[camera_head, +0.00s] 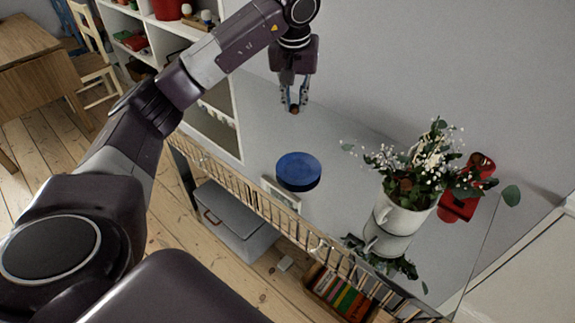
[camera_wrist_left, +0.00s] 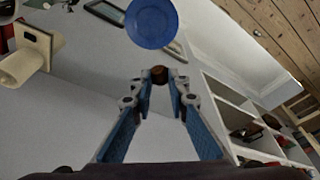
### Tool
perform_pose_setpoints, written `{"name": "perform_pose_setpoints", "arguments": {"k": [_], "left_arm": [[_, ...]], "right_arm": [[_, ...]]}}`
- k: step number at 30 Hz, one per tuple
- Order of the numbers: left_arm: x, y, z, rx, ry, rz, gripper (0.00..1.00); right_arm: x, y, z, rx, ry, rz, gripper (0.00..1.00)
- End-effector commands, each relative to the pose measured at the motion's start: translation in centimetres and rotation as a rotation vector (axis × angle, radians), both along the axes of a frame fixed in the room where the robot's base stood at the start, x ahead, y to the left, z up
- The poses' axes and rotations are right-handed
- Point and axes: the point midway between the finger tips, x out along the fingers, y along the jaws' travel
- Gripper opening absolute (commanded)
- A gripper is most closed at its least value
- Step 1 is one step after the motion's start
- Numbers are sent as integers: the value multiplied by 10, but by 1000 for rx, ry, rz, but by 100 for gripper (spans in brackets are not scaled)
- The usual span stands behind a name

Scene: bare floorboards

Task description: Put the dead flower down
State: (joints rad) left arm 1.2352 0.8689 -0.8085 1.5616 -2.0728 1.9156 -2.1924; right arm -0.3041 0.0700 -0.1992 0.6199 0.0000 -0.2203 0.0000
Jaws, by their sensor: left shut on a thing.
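My left gripper (camera_head: 295,107) is above the grey tabletop (camera_head: 262,120), toward the back near the wall. Its fingers are shut on a small brown thing, apparently the dead flower (camera_head: 294,110). In the left wrist view, the brown tip of the flower (camera_wrist_left: 159,75) shows between the blue-padded fingertips (camera_wrist_left: 160,82); the rest of it is hidden or too small to make out. A round blue dish (camera_head: 298,170) lies on the tabletop in front of the gripper, apart from it. My right gripper is in neither view.
A white pitcher (camera_head: 403,217) with leafy white flowers (camera_head: 432,165) stands at the right of the table, a red object (camera_head: 462,203) behind it. A small frame (camera_head: 281,194) is near the front edge. White shelves (camera_head: 232,100) adjoin at left.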

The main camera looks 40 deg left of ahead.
Motion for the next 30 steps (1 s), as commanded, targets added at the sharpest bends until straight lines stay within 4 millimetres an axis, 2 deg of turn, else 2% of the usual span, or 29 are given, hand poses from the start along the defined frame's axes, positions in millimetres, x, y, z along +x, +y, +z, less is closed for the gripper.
{"name": "perform_pose_setpoints", "arguments": {"k": [5,13,18,21,30], "left_arm": [[-2,0,-15,0,6,2,0],[-3,-1,-80,-1,9,2,0],[-3,-1,-123,0,8,3,0],[-2,-1,-142,0,6,3,0],[-1,-1,-168,-1,3,3,0]], "right_arm": [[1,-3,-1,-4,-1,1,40],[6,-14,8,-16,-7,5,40],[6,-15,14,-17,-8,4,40],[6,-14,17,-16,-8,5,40],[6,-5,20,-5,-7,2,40]]}}
